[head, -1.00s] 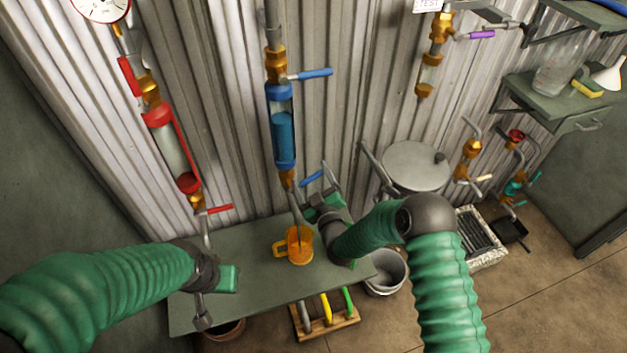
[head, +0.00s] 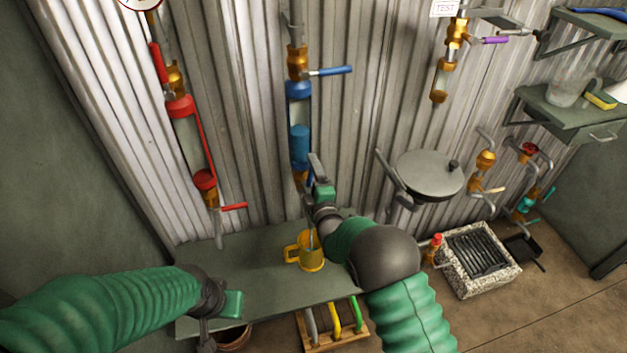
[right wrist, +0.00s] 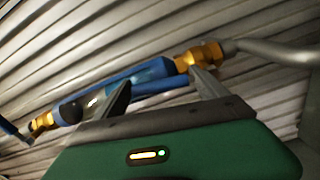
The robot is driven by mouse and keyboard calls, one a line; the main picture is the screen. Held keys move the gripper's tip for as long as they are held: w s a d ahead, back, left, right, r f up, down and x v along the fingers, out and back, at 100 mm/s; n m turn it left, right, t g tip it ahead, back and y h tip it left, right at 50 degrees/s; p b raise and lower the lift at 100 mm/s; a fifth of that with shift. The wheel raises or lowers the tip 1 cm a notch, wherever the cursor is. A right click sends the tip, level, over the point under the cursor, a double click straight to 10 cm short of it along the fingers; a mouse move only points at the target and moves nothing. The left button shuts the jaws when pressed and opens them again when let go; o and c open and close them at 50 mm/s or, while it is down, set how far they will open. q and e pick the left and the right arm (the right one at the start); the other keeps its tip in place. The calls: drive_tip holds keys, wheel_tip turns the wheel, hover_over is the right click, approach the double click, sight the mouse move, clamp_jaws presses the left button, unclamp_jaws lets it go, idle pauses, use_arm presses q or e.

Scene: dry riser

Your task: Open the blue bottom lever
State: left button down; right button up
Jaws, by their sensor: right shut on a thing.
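The blue column (head: 299,125) hangs on the corrugated wall, with blue liquid in its lower part and a clear section above. My right gripper (head: 314,165) is at the column's lower end and covers most of the bottom valve. In the right wrist view, the blue bottom lever (right wrist: 165,88) lies between the two fingers, beside the brass fitting (right wrist: 200,55); the gripper is shut on it. An orange mug (head: 311,258) stands on the bench below the spout, with a thin bluish line above it. My left gripper (head: 207,338) hangs over the bench's front edge; its finger gap is unclear.
The blue top lever (head: 330,71) points right. A red column (head: 190,145) with red levers is at left. The green bench (head: 255,285) is mostly clear around the mug.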

drive_tip(key=shift+s+a+n, duration=0.1)
drive_tip(key=shift+a+n, duration=0.25)
drive_tip(key=shift+n, duration=0.35)
drive_tip(key=o, duration=1.7)
drive_tip(key=shift+c, duration=0.2)
drive_tip(key=o, duration=0.3)
drive_tip(key=shift+a+f, duration=0.1)
drive_tip(key=shift+f, duration=0.05)
drive_tip(key=shift+b, duration=0.3)
